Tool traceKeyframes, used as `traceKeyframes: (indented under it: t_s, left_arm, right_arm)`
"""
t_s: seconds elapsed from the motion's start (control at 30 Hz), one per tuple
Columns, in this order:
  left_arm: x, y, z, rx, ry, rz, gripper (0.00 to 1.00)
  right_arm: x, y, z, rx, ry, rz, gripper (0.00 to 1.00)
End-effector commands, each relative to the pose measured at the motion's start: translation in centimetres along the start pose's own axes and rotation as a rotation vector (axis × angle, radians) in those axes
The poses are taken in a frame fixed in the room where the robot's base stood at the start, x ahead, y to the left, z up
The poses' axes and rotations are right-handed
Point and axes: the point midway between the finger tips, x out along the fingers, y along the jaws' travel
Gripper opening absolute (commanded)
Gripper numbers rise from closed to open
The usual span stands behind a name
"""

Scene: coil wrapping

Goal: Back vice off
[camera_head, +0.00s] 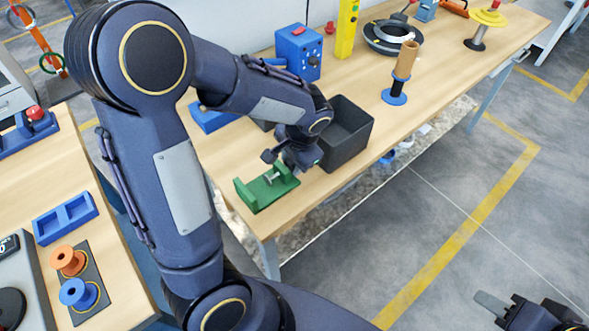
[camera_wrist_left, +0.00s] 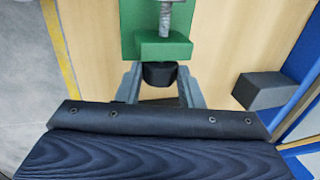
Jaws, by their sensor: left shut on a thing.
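A green vice (camera_head: 266,189) sits at the near left corner of the far wooden table. Its metal screw (camera_head: 270,176) points toward my left gripper. In the left wrist view the green vice (camera_wrist_left: 163,45) is at the top, with its threaded screw (camera_wrist_left: 166,14) and a black knob (camera_wrist_left: 159,74) at the screw's near end. My left gripper (camera_wrist_left: 160,84) is shut on the black knob, one finger on each side. In the head view my left gripper (camera_head: 286,165) is at the vice, its fingertips partly hidden. My right gripper (camera_head: 497,306) is at the lower right over the floor, its fingers partly visible.
A dark open bin (camera_head: 345,135) stands right beside my left gripper. A blue tray (camera_head: 213,117) and a blue box (camera_head: 298,52) are behind. A blue stand with a brown roll (camera_head: 406,62) is to the right. A second table (camera_head: 110,262) with spools is at left.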

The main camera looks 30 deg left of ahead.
Motion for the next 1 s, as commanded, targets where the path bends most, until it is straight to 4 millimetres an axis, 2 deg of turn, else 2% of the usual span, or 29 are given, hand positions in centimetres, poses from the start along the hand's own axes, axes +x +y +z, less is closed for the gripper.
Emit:
traceKeyframes:
  t_s: [0.03, 0.37, 0.6, 0.7, 0.97, 1.0]
  left_arm:
    - [0.5, 0.3, 0.1, 0.002, -0.001, -0.028, 0.19]
    - [0.2, 0.2, 0.2, -0.002, -0.005, -0.057, 0.19]
    - [1.0, 1.1, 0.0, 0.005, 0.0, -0.266, 0.19]
    - [0.8, 1.1, 0.1, 0.001, -0.004, -0.341, 0.19]
    - [0.2, 0.9, 0.2, -0.005, -0.007, -0.372, 0.19]
    - [0.2, 0.9, 0.2, -0.005, -0.007, -0.371, 0.36]
  right_arm:
    - [0.8, 0.4, 0.4, 0.0, 0.0, 0.0, 0.36]
    - [0.8, 0.4, 0.4, 0.0, 0.001, 0.0, 0.36]
    - [4.5, 2.1, 2.3, 0.0, 0.0, 0.0, 0.36]
    - [5.2, 2.4, 2.6, 0.0, 0.0, 0.0, 0.36]
    - [5.1, 2.3, 2.5, 0.0, 0.001, 0.0, 0.36]
    - [5.1, 2.3, 2.5, 0.0, 0.001, 0.0, 0.36]
